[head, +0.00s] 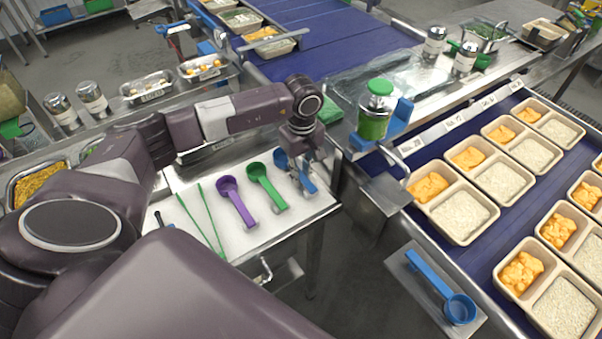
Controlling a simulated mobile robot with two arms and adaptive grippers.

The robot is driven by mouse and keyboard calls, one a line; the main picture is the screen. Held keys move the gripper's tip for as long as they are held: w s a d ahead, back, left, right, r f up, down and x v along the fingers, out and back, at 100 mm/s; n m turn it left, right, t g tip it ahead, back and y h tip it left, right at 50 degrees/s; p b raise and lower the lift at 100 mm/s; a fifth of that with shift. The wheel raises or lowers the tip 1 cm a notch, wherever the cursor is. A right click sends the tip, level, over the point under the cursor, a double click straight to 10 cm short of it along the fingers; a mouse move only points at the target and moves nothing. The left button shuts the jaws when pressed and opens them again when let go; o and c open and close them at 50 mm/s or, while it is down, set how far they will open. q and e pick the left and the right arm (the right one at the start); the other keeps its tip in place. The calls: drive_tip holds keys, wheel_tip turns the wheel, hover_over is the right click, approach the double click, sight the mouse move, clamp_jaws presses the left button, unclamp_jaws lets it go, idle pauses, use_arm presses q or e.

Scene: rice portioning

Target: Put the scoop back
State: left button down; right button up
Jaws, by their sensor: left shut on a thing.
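My left gripper (301,168) reaches over the white work surface (240,222) and is shut on a blue scoop (281,159). The scoop's round bowl shows left of the fingers and its handle slants down and right. The fingers hide part of it. I cannot tell whether it touches the surface. A green scoop (264,184) and a purple scoop (235,200) lie side by side to its left. Another blue scoop (436,280) lies on a metal shelf (404,272) at the lower right. My right gripper is not in view.
Green tongs (201,222) lie left of the scoops. A blue conveyor (432,179) on the right carries several trays of rice and orange food. A green-lidded container (375,112) stands beyond the gripper. A gap separates the work surface from the conveyor.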

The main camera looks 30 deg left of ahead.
sight(302, 175)
use_arm(q)
drive_tip(key=shift+f, duration=0.15)
drive_tip(key=c, duration=1.9)
unclamp_jaws()
drive_tip(key=shift+r, duration=0.2)
drive_tip(key=shift+w+r, duration=0.1)
drive_tip(key=shift+r, duration=0.1)
drive_tip(key=shift+d+r+b, duration=0.1)
drive_tip(key=shift+r+b, duration=1.75)
drive_tip(key=shift+r, duration=3.95)
